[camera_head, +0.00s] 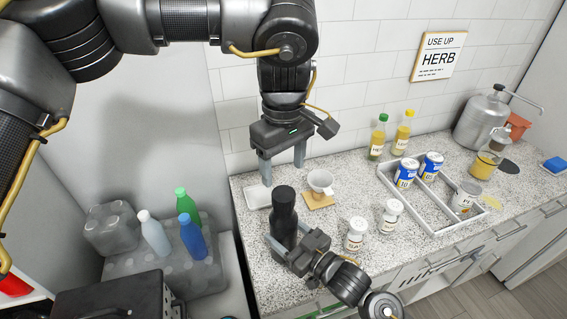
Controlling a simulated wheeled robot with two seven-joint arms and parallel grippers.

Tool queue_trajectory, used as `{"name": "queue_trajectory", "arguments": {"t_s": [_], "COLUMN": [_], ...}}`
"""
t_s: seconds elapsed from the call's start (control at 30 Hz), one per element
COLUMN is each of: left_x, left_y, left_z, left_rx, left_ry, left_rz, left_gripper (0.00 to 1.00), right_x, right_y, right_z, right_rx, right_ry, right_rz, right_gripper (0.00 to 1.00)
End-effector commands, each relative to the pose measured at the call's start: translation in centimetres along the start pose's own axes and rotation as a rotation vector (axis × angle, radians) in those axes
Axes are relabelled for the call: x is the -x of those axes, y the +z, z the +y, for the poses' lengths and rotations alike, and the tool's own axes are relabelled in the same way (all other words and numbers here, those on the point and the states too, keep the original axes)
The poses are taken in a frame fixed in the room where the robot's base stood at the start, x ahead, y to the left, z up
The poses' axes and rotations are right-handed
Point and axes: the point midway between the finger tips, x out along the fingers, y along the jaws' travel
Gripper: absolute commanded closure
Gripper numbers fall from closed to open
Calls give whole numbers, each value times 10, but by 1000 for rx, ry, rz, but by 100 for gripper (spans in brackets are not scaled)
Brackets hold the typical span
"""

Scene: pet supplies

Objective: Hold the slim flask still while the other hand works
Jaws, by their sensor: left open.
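The slim flask (284,210) is dark and stands upright on the speckled counter, near its front left part. My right gripper (287,240) comes in from the front, its fingers on both sides of the flask's lower body, and looks shut on it. The flask's base is partly hidden by that gripper. My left gripper (283,162) points down with its two fingers apart and empty. In the picture it is just above the flask's top, apart from it.
A white cup (320,181) on a tan coaster (319,201) and a white dish (257,196) stand close to the flask. Two white-capped jars (355,234) (390,215) are to the right. A divided tray (433,226) holds cans. Bottles (378,137) stand behind.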

Motion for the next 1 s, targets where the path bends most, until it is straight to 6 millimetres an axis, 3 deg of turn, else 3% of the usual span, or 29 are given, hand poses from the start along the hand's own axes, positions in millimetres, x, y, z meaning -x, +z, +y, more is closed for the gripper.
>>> {"name": "queue_trajectory", "arguments": {"t_s": [0.17,0.63,1.0], "left_x": [-6,-70,-80], "left_y": [0,0,0], "left_z": [0,0,0], "left_rx": [-2,0,0], "left_ry": [-2,-2,0], "left_rz": [-1,-1,0], "left_gripper": [36,36,36], "right_x": [0,0,0], "right_y": [0,0,0], "right_z": [0,0,0], "right_rx": [0,0,0], "right_ry": [0,0,0], "right_rz": [-1,0,0], "right_gripper": [100,100,100]}}
